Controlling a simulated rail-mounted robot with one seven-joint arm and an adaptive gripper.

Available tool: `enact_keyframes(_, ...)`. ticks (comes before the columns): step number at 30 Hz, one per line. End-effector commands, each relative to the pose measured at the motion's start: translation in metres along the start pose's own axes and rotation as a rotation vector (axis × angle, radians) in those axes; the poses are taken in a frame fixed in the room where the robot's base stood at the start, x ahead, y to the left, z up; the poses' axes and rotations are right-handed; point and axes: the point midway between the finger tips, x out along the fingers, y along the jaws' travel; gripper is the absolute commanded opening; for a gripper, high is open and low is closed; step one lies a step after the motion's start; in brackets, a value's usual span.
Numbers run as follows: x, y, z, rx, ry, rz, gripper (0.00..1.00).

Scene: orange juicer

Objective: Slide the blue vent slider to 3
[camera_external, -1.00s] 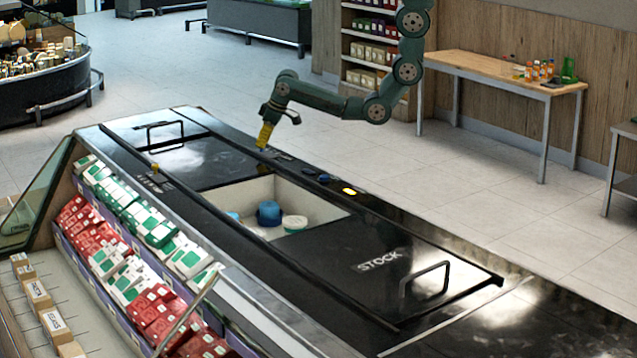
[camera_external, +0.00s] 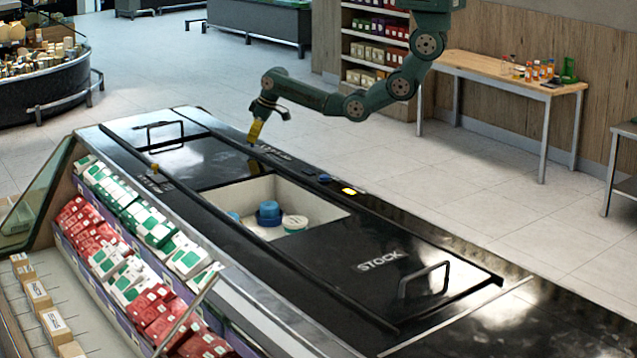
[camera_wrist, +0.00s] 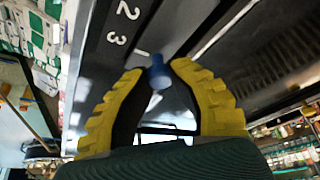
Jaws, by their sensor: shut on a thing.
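The blue vent slider (camera_wrist: 158,72) shows in the wrist view as a small round knob between my two yellow fingertips. My gripper (camera_wrist: 159,68) is shut on it. The printed 3 (camera_wrist: 117,38) is up and left of the knob, with the 2 (camera_wrist: 129,10) beyond it. A short white mark lies between the 3 and the knob; I cannot tell exactly how they line up. In the external view my gripper (camera_external: 254,132) points down at the counter's far rim, near the far-left lid, and hides the slider.
The black counter (camera_external: 400,325) has an open well (camera_external: 310,190) with tubs, beside a closed STOCK lid (camera_external: 400,262) with a raised handle. A blue control (camera_external: 325,178) and a lit yellow one (camera_external: 349,191) sit on the far rim.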

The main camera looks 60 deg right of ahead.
Motion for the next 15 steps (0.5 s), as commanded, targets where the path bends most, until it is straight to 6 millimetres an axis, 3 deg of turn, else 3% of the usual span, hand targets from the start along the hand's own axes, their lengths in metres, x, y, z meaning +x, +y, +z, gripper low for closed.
enact_keyframes(5,0.0044,-0.0001,0.0024,0.002,0.0,-0.001,0.0)
enact_keyframes(6,0.0044,0.0,0.0026,0.002,0.0,0.0,0.24)
enact_keyframes(10,0.0035,0.0003,0.0022,0.002,0.0,0.001,0.49)
enact_keyframes(11,0.0032,0.0004,0.002,0.002,0.0,0.001,0.54)
enact_keyframes(15,0.0022,0.0005,0.0014,0.002,0.001,0.002,0.54)
